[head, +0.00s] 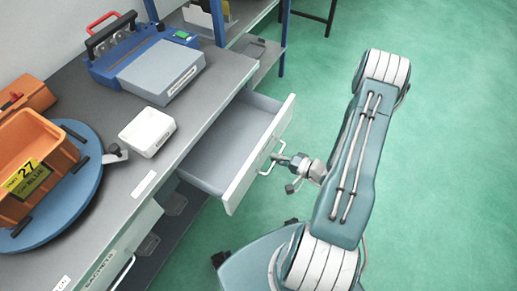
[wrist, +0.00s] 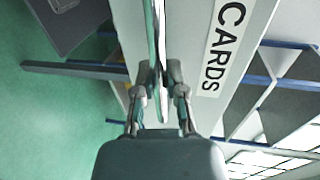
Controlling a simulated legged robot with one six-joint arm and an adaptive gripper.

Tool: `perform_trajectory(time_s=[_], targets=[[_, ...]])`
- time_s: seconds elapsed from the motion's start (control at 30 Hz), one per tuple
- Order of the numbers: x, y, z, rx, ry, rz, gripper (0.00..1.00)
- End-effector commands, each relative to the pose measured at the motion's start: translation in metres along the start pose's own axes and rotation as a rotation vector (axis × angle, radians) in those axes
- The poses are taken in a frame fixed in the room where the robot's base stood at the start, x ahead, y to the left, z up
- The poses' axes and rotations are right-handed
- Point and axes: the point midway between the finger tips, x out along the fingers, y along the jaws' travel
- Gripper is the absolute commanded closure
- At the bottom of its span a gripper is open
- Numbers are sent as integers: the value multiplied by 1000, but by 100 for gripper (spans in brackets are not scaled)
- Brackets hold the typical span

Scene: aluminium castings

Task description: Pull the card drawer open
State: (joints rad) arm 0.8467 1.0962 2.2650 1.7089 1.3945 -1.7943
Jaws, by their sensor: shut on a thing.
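The card drawer (head: 262,155) stands pulled out from under the grey workbench, and its inside looks empty. Its white front panel carries a "CARDS" label (wrist: 223,45), seen in the wrist view. My gripper (head: 278,161) is at the drawer's metal handle (head: 266,160). In the wrist view my gripper (wrist: 158,85) has its fingers on either side of the handle (wrist: 157,50), shut on it. The drawer's back end is hidden under the bench top.
Another labelled drawer (head: 120,245) sits nearer. Green floor (head: 455,150) is open to the right.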

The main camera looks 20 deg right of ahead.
Motion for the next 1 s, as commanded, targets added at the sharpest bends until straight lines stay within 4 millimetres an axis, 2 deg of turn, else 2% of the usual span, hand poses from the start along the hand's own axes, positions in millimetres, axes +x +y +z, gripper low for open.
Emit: perform_trajectory(time_s=[0.1, 0.3, 0.5, 0.83, 0.87, 0.9, 0.93, 1.0], targets=[[-21, 7, 0, 4, 5, 9, 100], [-42, 11, 0, 3, 2, 9, 100], [-50, 13, 0, 2, 0, 9, 100], [-50, 13, 0, 1, -1, 9, 100], [-50, 13, 0, 1, -1, 9, 76], [-50, 13, 0, 1, -1, 10, 58], [-50, 13, 0, 1, -1, 9, 49], [-50, 12, 0, 1, -1, 8, 49]])
